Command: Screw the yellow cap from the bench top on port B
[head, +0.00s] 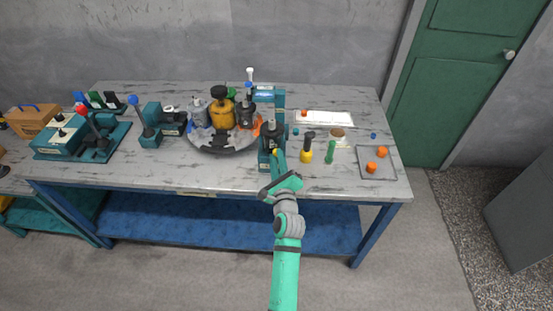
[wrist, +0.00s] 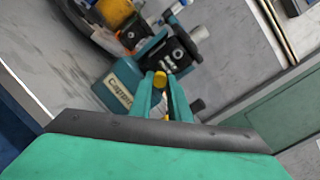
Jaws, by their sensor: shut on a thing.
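My gripper (wrist: 163,88) is shut on the small yellow cap (wrist: 160,79), which shows between the fingertips in the wrist view. Just beyond the cap is the dark motor body (wrist: 174,58), on a teal stand (wrist: 118,86) with white lettering. In the head view my gripper (head: 278,158) is at the front of the teal stand (head: 264,157), near the table's front edge. I cannot tell which port the cap faces, or whether it touches the motor. The port markings are too small or hidden to read.
A round dark tray (head: 225,148) with bottles and rags stands left of the stand. A yellow-and-black bottle (head: 306,152) and a green cylinder (head: 330,150) stand to the right. A grey tray (head: 376,173) holds orange caps at the right end. The table's front strip is mostly clear.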

